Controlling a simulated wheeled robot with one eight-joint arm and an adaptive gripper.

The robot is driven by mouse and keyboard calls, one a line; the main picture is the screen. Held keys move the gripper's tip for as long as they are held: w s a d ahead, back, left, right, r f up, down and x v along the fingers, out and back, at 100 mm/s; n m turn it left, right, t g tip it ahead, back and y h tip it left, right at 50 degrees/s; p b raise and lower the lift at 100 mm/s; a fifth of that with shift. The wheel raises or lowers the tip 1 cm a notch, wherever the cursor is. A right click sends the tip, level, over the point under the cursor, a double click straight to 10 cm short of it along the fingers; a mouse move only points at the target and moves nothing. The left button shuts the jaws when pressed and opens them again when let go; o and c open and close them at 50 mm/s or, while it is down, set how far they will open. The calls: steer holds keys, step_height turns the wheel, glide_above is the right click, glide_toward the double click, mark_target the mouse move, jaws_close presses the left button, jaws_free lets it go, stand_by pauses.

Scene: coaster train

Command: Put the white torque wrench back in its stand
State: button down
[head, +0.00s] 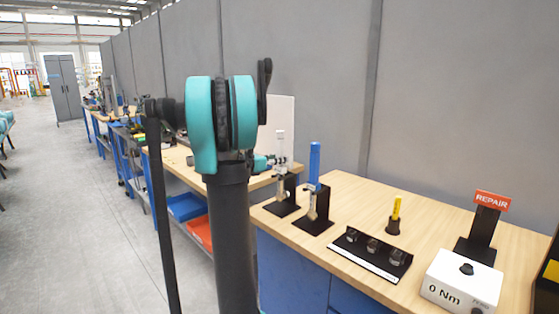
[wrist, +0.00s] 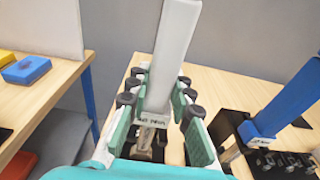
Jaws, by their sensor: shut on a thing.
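The white torque wrench (head: 280,147) stands about upright above the bench; in the wrist view its white handle (wrist: 176,45) rises between the fingers. My gripper (head: 279,163) is shut on it; the fingers also show in the wrist view (wrist: 160,106) on both sides of the lower handle. The wrench's black stand (head: 283,209) is on the bench directly below. The wrench's metal lower end is at the stand's upright. Whether it is seated there I cannot tell, as the gripper and wrench hide the contact.
A blue torque wrench (head: 315,165) stands in its own black stand (head: 315,225), close on the right. Further right are a black socket tray (head: 345,257), a yellow-handled tool (head: 396,208), a REPAIR sign (head: 492,201) and a white 0 Nm box (head: 460,285).

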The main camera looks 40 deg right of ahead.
steer(key=shift+f, duration=0.7)
stand_by(0.8)
steer(key=c, duration=1.3)
jaws_free()
steer(key=shift+a, duration=0.15)
steer(key=a+r, duration=0.1)
steer(key=a, duration=1.1)
steer(key=s+a+f+m+t+y, duration=0.1)
steer(key=s+a+f+m+y, duration=0.4)
steer(key=a+f, duration=0.4)
steer(key=s+a+f+m+t+y, duration=0.1)
steer(key=s+a+f+m+y, duration=0.5)
steer(key=a, duration=0.8)
steer(key=s+a+f+m+t+y, duration=0.1)
steer(key=s+a+f+m+y, duration=0.4)
steer(key=a+f, duration=0.7)
steer(key=shift+s+f+m+y, duration=0.15)
steer(key=shift+s+m+y, duration=0.15)
steer(key=shift+s+m, duration=1.3)
